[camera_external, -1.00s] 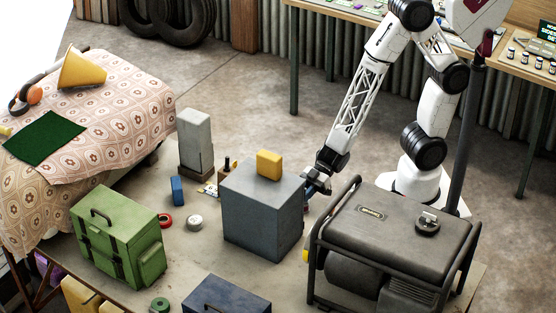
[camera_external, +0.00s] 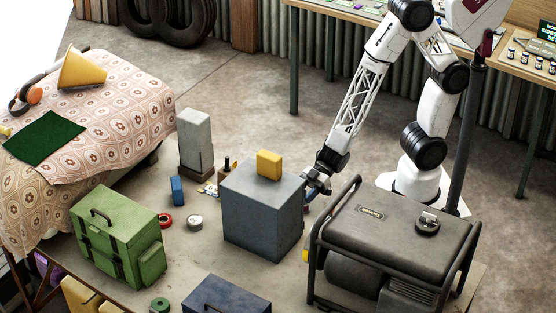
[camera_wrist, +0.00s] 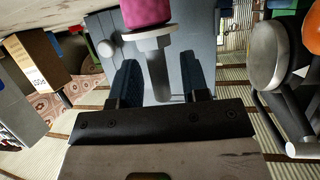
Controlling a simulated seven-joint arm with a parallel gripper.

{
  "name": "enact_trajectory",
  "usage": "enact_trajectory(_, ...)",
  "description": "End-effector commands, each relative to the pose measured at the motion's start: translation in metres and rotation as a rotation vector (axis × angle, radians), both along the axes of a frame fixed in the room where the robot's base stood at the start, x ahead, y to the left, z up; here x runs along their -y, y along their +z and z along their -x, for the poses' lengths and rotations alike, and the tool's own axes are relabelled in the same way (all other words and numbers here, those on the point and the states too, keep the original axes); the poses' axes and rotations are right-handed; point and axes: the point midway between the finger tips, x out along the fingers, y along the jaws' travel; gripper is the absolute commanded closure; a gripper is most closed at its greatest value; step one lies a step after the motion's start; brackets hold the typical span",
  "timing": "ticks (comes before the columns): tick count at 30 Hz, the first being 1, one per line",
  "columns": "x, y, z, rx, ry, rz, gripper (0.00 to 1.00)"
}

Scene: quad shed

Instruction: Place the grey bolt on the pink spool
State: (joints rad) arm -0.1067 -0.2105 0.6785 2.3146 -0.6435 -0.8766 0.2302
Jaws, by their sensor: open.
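The grey bolt (camera_wrist: 158,72) shows in the wrist view, its wide head towards the top and its shank between my fingers. The pink spool (camera_wrist: 147,11) is at the top edge of the wrist view, right by the bolt's head; I cannot tell how the two touch. My gripper (camera_wrist: 161,82) is open, with a dark finger on each side of the bolt's shank and visible gaps. In the external view my gripper (camera_external: 317,187) is low at the right side of the grey box.
The large grey box (camera_external: 262,217) with a yellow block (camera_external: 269,165) on top stands left of my gripper. A black generator (camera_external: 395,235) stands close in front and to the right. A green toolbox (camera_external: 120,240) is farther left. Some floor is clear behind the box.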

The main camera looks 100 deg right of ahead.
Motion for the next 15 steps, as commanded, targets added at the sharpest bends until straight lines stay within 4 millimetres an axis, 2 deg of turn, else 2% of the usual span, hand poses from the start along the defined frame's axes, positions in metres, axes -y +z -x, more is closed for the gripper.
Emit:
enact_trajectory(8,0.009,0.008,0.012,0.002,-0.001,0.001,0.58)
enact_trajectory(15,0.025,0.018,0.034,0.001,-0.002,0.000,0.58)
